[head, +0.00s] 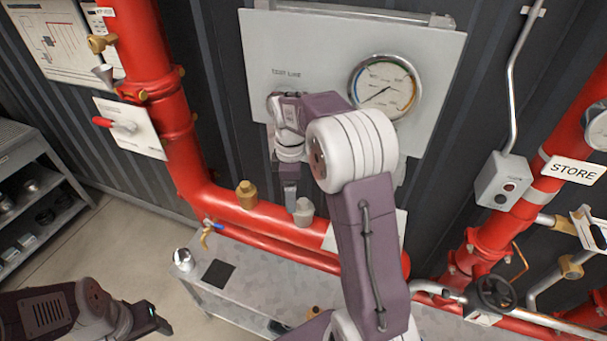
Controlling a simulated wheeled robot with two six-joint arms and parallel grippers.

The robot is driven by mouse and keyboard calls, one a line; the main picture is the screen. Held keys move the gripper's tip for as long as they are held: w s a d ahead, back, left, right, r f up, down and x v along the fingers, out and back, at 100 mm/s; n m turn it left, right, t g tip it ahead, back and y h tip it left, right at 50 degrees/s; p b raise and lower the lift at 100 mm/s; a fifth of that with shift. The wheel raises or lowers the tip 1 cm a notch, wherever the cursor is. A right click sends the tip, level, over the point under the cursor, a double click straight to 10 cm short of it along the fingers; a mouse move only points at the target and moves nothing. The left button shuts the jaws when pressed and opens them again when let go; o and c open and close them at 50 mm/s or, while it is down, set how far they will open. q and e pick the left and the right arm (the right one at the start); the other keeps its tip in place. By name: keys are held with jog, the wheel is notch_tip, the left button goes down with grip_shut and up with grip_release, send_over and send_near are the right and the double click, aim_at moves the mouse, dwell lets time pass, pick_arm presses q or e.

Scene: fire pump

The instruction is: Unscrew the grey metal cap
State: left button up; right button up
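The grey metal cap (304,212) sits on top of the horizontal red pipe (268,221), right of a brass cap (246,195). My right gripper (290,200) points down just beside the grey cap, overlapping its left edge in this view. I cannot tell whether it touches the cap. Its fingers look like one narrow block, so their opening is not clear. My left gripper (158,320) is low at the left, well away from the pipe, and its opening is also unclear.
A grey bench (232,302) below the pipe carries a silver fitting (183,259) and a dark square (217,274). A gauge panel (310,45) stands behind my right arm. Red pipes with valves are at the right, and a shelf (45,175) is at the left.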

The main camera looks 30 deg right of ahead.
aim_at(304, 201)
jog(key=shift+m, duration=0.6)
jog(key=d, duration=0.1)
jog(key=w+d+p, duration=0.1)
jog(key=d, duration=0.1)
jog(key=d+f, duration=0.1)
jog(key=d, duration=0.1)
jog(key=shift+w, duration=0.4)
jog(key=shift+s+a+f, duration=0.1)
jog(key=shift+s+f, duration=0.05)
notch_tip(304, 201, down, 8)
jog(key=shift+f+p, duration=0.1)
jog(key=shift+p, duration=1.05)
jog(key=shift+f, duration=0.25)
jog(key=c, duration=1.6)
jog(key=shift+r+n+p, duration=0.15)
jog(key=shift+n+p, duration=0.25)
jog(key=shift+n, duration=0.6)
jog(key=shift+c, duration=0.2)
pick_arm(q)
notch_tip(304, 201, up, 6)
jog(key=shift+f, duration=0.2)
pick_arm(e)
jog(key=n, duration=0.4)
